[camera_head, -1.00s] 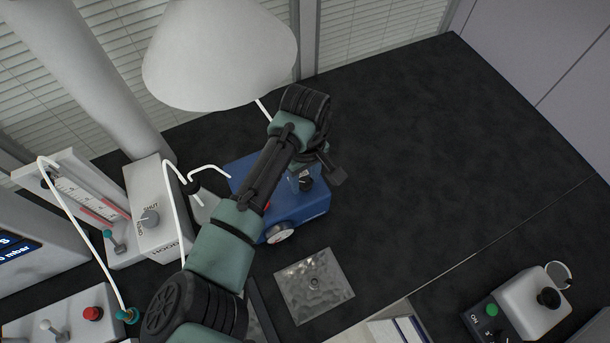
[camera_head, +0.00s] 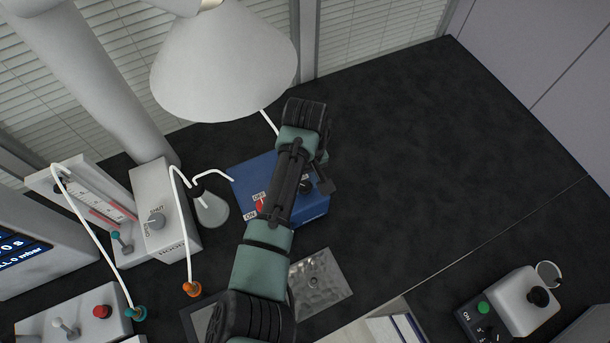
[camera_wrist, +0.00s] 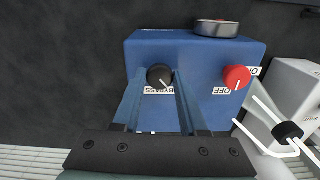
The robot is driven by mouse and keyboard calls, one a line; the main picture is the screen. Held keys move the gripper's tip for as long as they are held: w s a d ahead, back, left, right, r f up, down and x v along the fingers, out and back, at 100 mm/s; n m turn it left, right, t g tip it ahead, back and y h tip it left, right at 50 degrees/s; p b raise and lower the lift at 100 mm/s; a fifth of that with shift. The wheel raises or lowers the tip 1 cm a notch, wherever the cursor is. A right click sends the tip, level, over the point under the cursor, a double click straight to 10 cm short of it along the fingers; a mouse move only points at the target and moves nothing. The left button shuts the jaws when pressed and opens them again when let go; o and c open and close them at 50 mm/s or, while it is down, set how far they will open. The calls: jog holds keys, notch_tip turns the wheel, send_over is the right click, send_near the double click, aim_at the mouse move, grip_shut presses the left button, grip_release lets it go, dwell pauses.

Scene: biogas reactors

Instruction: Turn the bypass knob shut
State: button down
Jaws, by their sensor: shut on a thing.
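The bypass knob (camera_wrist: 160,77) is black with a white pointer line and sits on the face of a blue box (camera_wrist: 200,55), above a BYPASS label (camera_wrist: 159,91). In the wrist view its line points to the lower right. My gripper (camera_wrist: 159,73) is shut on the knob, one finger on each side. In the head view my gripper (camera_head: 318,183) is at the right part of the blue box (camera_head: 252,172), and the dark knob (camera_head: 306,186) shows only partly beside my arm. My fingers partly cover the box front.
A red ON/OFF knob (camera_wrist: 237,77) sits beside the bypass knob, and a round dial (camera_wrist: 217,28) is on the box edge. A flask (camera_head: 211,207) with white tubing stands left of the box. A white hood (camera_head: 224,68) hangs behind.

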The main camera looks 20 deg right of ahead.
jog(key=m+p, duration=0.1)
jog(key=m, duration=0.3)
jog(key=shift+r, duration=0.1)
jog(key=shift+w+m, duration=0.1)
jog(key=shift+m, duration=2)
jog(key=shift+c, duration=2.2)
grip_release()
notch_tip(320, 180, up, 13)
